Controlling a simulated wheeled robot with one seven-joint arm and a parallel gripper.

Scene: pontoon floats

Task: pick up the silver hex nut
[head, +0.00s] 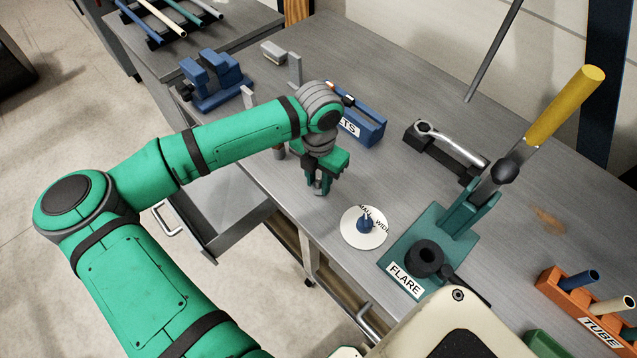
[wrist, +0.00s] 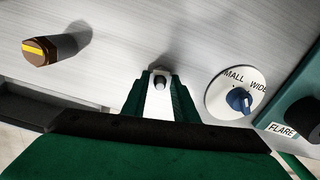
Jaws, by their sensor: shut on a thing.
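My gripper (head: 318,186) is over the bench near its front edge, left of the round dial plate. In the wrist view its two green fingers (wrist: 159,88) are shut on a small grey-silver piece with a dark round middle, the silver hex nut (wrist: 160,81). The fingers hide its sides, so its six-sided outline does not show clearly. In the head view the nut is mostly hidden by the fingers. I cannot tell whether it touches the bench top.
A brown hex piece with a yellow stripe (wrist: 48,50) stands left of my gripper in the wrist view. The dial plate (head: 350,233) with a blue knob and the green FLARE tool (head: 408,274) are to the right. A blue labelled tray (head: 368,124) is behind. An open drawer (head: 215,215) lies below.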

